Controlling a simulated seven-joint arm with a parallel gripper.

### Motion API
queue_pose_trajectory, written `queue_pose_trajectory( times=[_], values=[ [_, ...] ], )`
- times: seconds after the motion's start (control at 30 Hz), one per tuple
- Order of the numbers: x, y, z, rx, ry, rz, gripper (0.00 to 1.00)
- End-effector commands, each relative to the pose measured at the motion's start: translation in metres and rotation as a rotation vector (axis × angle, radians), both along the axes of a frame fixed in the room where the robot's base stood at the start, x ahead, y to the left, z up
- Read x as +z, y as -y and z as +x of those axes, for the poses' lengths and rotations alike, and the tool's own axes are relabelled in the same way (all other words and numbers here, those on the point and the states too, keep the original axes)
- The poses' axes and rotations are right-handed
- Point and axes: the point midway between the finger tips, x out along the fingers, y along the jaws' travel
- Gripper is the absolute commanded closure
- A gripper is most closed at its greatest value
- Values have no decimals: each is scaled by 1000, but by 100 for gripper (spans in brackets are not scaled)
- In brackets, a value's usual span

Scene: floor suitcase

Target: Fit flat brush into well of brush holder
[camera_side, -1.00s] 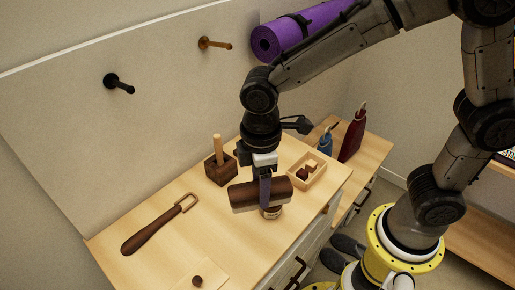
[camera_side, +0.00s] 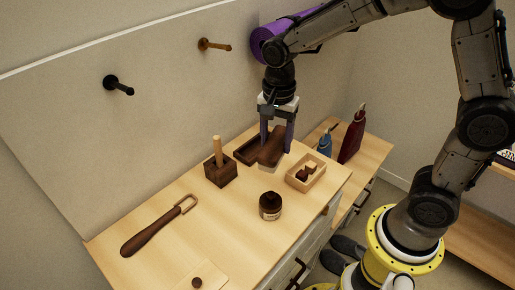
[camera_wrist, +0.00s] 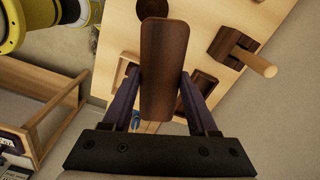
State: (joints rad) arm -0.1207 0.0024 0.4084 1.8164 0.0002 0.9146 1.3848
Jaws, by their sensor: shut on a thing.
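The flat brush (camera_side: 270,151) has a long dark brown back and a pale bristle side facing down. My gripper (camera_side: 276,146) is shut on it, with one purple finger on each long side. The brush is above the back of the bench top, in front of and partly over the dark brush holder (camera_side: 241,156). The holder's shallow well is partly hidden by the brush and gripper. In the wrist view the brush (camera_wrist: 160,65) fills the middle between the fingers, and the holder (camera_wrist: 212,80) shows just right of it. The brush appears outside the well.
A dark block with an upright peg (camera_side: 221,174) stands left of the holder. A light wooden box (camera_side: 305,176) with small pieces is to the right. A round jar (camera_side: 270,206) stands in front. A dark-handled tool (camera_side: 150,231) lies at left. Wall pegs (camera_side: 118,85) project behind.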

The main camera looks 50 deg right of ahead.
Motion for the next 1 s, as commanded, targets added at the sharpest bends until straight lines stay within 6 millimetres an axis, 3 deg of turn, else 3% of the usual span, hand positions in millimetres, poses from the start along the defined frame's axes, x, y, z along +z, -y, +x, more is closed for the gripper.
queue_pose_trajectory(
  times=[0.03,0.1,0.3,0.47,0.87,1.0],
  values=[
    [0,20,4,-117,0,0,100],
    [0,40,6,-195,1,0,100],
    [0,75,6,-290,1,0,100],
    [-5,83,14,-310,-1,0,100],
    [-42,92,95,-307,-1,0,100],
    [-68,94,115,-307,-4,0,100]
  ],
)
